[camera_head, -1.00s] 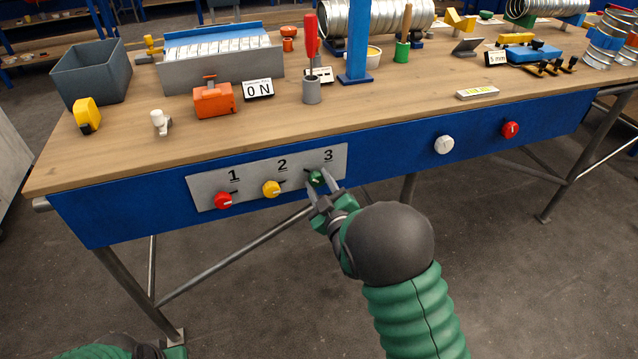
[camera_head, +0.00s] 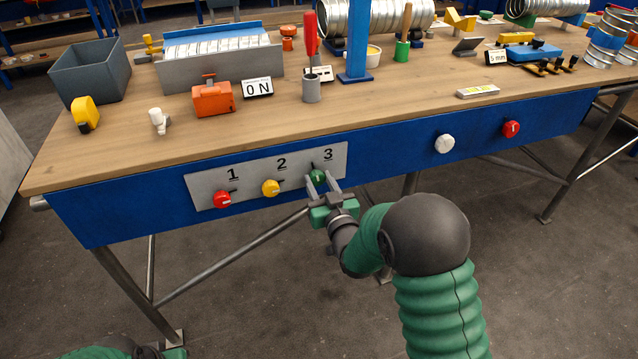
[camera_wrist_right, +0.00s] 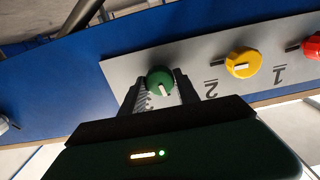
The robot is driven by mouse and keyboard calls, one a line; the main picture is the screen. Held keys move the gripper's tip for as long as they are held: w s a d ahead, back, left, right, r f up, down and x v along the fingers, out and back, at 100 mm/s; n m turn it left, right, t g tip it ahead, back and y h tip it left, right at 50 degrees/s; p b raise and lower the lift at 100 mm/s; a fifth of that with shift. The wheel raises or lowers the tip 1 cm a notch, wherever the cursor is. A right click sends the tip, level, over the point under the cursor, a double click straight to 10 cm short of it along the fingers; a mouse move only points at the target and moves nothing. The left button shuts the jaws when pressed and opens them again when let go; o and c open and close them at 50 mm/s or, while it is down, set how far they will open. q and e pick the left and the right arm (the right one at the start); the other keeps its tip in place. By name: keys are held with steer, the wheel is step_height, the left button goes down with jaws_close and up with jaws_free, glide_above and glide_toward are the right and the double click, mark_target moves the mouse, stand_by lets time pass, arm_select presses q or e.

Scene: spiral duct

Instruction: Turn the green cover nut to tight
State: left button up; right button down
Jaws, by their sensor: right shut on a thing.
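The green cover nut (camera_head: 317,177) sits on the grey panel under the label 3, on the blue front of the bench. In the right wrist view the gripper fingers (camera_wrist_right: 160,97) partly cover the panel and the number beside the nut. My left gripper is not clearly in view; only a green part of my arm shows at the bottom left.
A yellow knob (camera_head: 270,188) under 2 and a red knob (camera_head: 222,199) under 1 share the grey panel (camera_head: 246,187). A white knob (camera_head: 444,144) and another red knob (camera_head: 511,129) sit further right. The floor in front of the bench is clear.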

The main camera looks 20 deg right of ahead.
steer(key=m, duration=0.4)
steer(key=shift+f+m, duration=0.2)
steer(key=shift+m, duration=0.1)
steer(key=m, duration=0.3)
steer(key=shift+s+m, duration=0.1)
steer(key=shift+m, duration=0.2)
steer(key=m, duration=0.5)
steer(key=shift+d+p, duration=0.1)
steer(key=shift+p, duration=0.3)
steer(key=shift+f+m+p, duration=0.1)
steer(key=shift+m+p, duration=0.25)
steer(key=shift+m, duration=1.45)
steer(key=shift+f, duration=0.1)
steer(key=c, duration=0.9)
jaws_free()
steer(key=shift+s+r, duration=0.1)
steer(key=shift+r, duration=0.1)
